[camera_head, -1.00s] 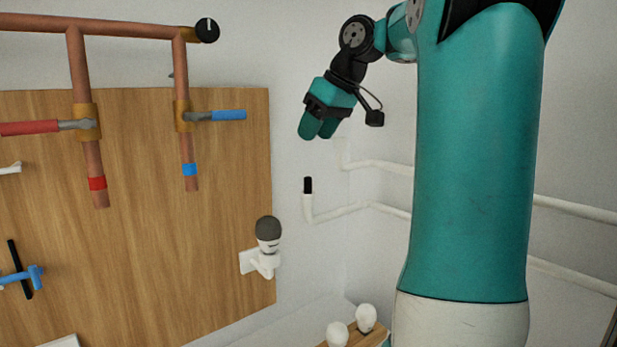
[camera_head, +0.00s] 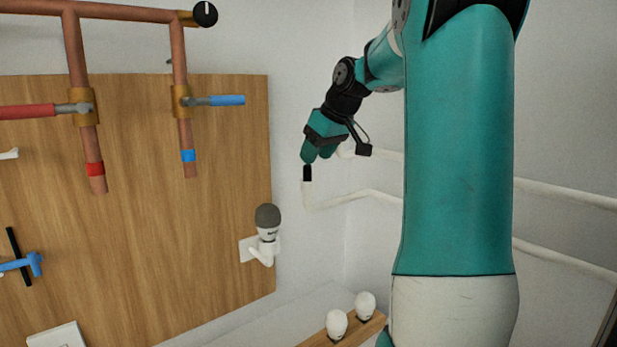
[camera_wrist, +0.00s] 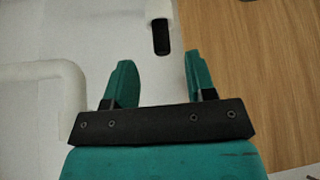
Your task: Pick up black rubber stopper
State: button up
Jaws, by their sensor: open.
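The black rubber stopper (camera_head: 307,173) is a short dark cylinder on the upturned end of a white pipe (camera_head: 308,194) at the wall. My gripper (camera_head: 313,158) is just above it in the head view, with its teal fingers pointing down. In the wrist view the fingers are apart and nothing is between them (camera_wrist: 158,68). There the stopper (camera_wrist: 161,38) lies beyond the fingertips, roughly in line with the gap, apart from both fingers. The exact distance between fingertips and stopper is hard to tell.
A wooden board (camera_head: 220,240) with copper pipes (camera_head: 180,60) is to the left. A bulb in a wall socket (camera_head: 267,225) is below left. White pipes (camera_head: 560,197) run along the wall. A wooden holder (camera_head: 350,331) with two white bulbs is below.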

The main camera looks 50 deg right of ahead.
jog(key=p+x, duration=0.1)
jog(key=x, duration=0.1)
jog(key=p+x, duration=0.1)
jog(key=shift+w+f, duration=0.15)
jog(key=shift+w, duration=0.35)
jog(key=shift+w+f, duration=0.2)
jog(key=shift+f, duration=0.3)
grip_shut()
jog(key=shift+r, duration=0.15)
notch_tip(320, 180, up, 20)
jog(key=p, duration=0.3)
jog(key=shift+p, duration=0.35)
